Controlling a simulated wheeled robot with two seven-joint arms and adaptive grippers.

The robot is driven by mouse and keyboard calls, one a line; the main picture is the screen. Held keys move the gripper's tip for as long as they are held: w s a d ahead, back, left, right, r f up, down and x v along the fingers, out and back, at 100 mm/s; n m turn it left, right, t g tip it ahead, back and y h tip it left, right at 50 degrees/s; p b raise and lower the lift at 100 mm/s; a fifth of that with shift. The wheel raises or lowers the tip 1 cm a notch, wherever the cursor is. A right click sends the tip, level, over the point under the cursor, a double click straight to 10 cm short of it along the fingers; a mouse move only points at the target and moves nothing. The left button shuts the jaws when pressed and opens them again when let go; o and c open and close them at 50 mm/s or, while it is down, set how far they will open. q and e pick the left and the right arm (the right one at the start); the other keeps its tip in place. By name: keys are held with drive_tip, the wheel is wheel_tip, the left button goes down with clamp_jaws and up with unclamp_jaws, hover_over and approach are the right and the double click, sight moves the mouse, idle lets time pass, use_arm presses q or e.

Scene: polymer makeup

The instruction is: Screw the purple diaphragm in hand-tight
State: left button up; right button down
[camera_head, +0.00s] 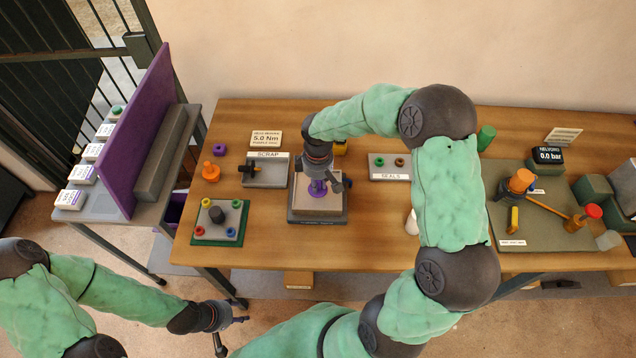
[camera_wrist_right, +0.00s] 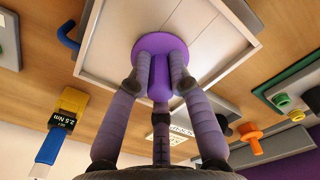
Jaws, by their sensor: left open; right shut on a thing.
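The purple diaphragm (camera_wrist_right: 160,46) shows in the right wrist view as a round flange with a stem, against a pale square top plate (camera_wrist_right: 213,45). It also shows in the head view (camera_head: 317,190), partly hidden by my gripper. My right gripper (camera_wrist_right: 158,82) points down over the plate, its fingers closed around the stem. The plate tops a grey block (camera_head: 318,219) on the bench. Whether the flange sits flush, and any thread, cannot be seen. My left gripper (camera_head: 233,335) is open and empty, low in front of the bench and away from the block.
Left of the block are a scrap tray (camera_head: 265,174), an orange part (camera_head: 211,171) and a green-edged plate (camera_head: 221,222) with coloured rings. A seals tray (camera_head: 390,166) lies to the right. A yellow-and-blue tool marked 2.5 Nm (camera_wrist_right: 62,115) shows in the wrist view.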

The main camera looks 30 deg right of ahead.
drive_tip(key=shift+a+f+m, duration=0.15)
drive_tip(key=shift+m, duration=0.35)
drive_tip(key=shift+m+b, duration=0.55)
drive_tip(key=shift+m, duration=0.65)
drive_tip(key=shift+m+b, duration=0.35)
drive_tip(key=shift+m, duration=0.35)
drive_tip(key=shift+m+b, duration=0.35)
drive_tip(key=shift+m, duration=0.55)
